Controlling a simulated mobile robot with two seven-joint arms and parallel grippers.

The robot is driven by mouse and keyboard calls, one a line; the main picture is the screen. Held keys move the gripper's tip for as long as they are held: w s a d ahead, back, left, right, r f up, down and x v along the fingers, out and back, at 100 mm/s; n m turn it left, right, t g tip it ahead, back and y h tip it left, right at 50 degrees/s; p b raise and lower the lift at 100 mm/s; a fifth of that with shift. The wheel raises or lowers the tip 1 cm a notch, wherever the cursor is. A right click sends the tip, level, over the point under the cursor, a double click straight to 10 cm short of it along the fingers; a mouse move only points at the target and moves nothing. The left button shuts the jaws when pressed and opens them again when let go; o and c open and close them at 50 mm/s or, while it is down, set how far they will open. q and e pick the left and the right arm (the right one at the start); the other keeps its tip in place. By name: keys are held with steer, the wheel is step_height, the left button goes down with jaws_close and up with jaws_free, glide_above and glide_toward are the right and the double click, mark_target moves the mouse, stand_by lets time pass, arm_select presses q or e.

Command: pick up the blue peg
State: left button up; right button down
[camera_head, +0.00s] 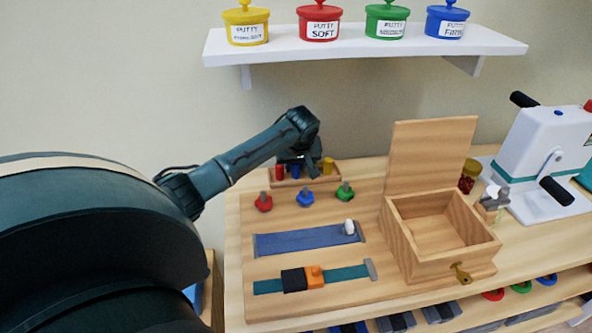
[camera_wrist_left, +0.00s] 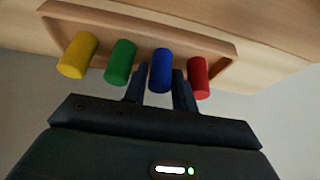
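The blue peg (camera_head: 295,171) stands upright in a wooden tray (camera_head: 304,181) at the back of the table, between the red peg (camera_head: 279,172) and the green peg (camera_wrist_left: 121,63). My left gripper (camera_head: 298,164) is over the tray from above. In the left wrist view its two fingers (camera_wrist_left: 161,86) are on either side of the blue peg (camera_wrist_left: 161,68), with no clear gap showing. Whether they press on it I cannot tell. The blue peg is level with its row. The green peg is hidden in the head view. My right gripper is not in view.
The red peg is close beside one finger, and the yellow peg (camera_head: 328,166) is at the tray's end. A board (camera_head: 330,213) with coloured knobs and strips lies in front. An open wooden box (camera_head: 441,262) stands right. A shelf (camera_head: 360,50) with putty pots is above.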

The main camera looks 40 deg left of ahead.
arm_select(q)
steer(key=shift+c, duration=0.2)
jaws_close()
steer(key=shift+r, duration=0.1)
